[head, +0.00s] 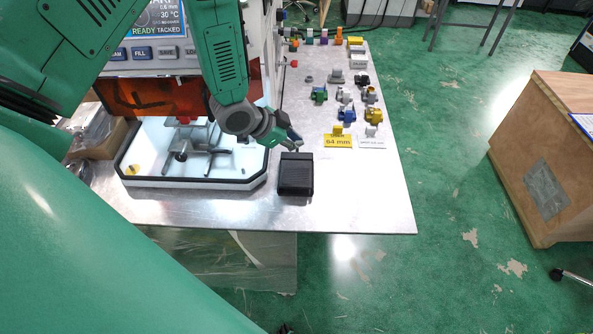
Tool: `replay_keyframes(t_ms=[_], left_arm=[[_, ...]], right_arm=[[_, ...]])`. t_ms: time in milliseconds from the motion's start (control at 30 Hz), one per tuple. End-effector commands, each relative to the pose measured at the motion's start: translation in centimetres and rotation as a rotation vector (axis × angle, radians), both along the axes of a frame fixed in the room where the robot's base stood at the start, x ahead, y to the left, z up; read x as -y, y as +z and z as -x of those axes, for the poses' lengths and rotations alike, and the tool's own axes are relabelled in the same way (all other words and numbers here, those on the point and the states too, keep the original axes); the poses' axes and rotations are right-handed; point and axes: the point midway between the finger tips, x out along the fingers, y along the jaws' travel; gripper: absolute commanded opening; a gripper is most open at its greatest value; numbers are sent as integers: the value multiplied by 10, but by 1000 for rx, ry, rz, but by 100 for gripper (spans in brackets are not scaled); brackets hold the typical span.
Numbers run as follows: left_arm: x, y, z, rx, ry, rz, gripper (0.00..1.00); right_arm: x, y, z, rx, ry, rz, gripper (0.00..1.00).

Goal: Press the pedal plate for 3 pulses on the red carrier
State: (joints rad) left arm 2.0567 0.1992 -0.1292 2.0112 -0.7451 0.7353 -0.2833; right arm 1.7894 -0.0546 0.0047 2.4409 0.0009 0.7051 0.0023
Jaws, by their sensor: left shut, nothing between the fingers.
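The black pedal plate (295,176) sits on the metal table in front of the machine, right of its white chamber. My left gripper (293,141) is shut and empty, with its fingertips at the far edge of the pedal plate. I cannot tell whether they touch it. Inside the machine's chamber (140,150) is a grey clamp-like fixture (200,160). A small red part (184,121) shows behind it, partly hidden; I cannot tell if it is the red carrier. The machine's screen reads READY and TACKED. My right gripper is not in view.
Small coloured fixtures, including a green one (319,93) and a blue one (347,114), stand at the back right of the table. A yellow sign (338,140) stands in front of them. The table's front right corner is clear. A wooden cabinet (545,150) stands apart at right.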

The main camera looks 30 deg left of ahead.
Motion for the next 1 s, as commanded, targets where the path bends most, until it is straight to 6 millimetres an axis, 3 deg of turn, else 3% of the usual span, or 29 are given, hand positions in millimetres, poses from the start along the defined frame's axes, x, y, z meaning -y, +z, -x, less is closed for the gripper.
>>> replay_keyframes(t_ms=[100,300,733,1000], left_arm=[[-1,5,0,55,-143,-109,0],[-1,7,0,96,-252,-189,0],[-1,5,0,98,-257,-193,0],[0,-18,2,97,-257,-192,0]], right_arm=[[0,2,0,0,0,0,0],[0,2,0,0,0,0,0],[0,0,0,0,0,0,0],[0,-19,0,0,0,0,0]])
